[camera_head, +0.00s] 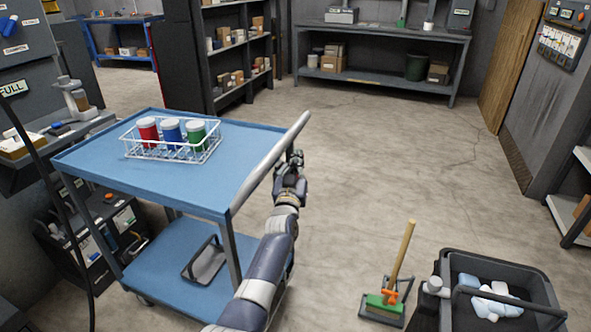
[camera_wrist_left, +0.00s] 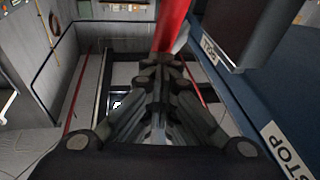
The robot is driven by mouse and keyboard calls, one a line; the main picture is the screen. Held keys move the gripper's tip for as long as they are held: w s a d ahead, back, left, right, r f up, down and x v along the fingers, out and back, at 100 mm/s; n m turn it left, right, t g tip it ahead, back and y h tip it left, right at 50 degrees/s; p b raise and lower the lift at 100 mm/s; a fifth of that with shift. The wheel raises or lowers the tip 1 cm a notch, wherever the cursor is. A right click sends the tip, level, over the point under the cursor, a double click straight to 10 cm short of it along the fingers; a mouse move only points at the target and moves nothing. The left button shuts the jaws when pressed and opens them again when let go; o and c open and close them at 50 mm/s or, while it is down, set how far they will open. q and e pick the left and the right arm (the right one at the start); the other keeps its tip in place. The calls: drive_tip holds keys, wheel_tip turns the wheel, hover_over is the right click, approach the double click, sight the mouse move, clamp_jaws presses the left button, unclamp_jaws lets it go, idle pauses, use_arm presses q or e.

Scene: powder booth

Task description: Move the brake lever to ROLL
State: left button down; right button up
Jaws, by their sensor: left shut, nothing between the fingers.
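The blue cart (camera_head: 100,160) stands at the left in the head view, with a grey handle bar (camera_head: 272,160) along its right side. My left gripper (camera_head: 296,157) is beside that bar. In the left wrist view, my left gripper (camera_wrist_left: 161,62) is shut and empty. A red bar, seemingly the brake lever (camera_wrist_left: 173,22), shows just beyond its fingertips; I cannot tell whether they touch. A white label reading STOP (camera_wrist_left: 285,150) is on the blue panel at right, and a smaller label (camera_wrist_left: 210,50) is partly legible. I cannot read ROLL. The lever is hidden in the head view.
A white wire rack (camera_head: 170,152) with red, blue and green jars sits on the cart top. A workbench (camera_head: 385,80) is at the back. The floor right of the cart is open.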

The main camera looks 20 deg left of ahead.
use_arm(q)
drive_tip(key=v, duration=1.2)
drive_tip(key=shift+f, duration=0.1)
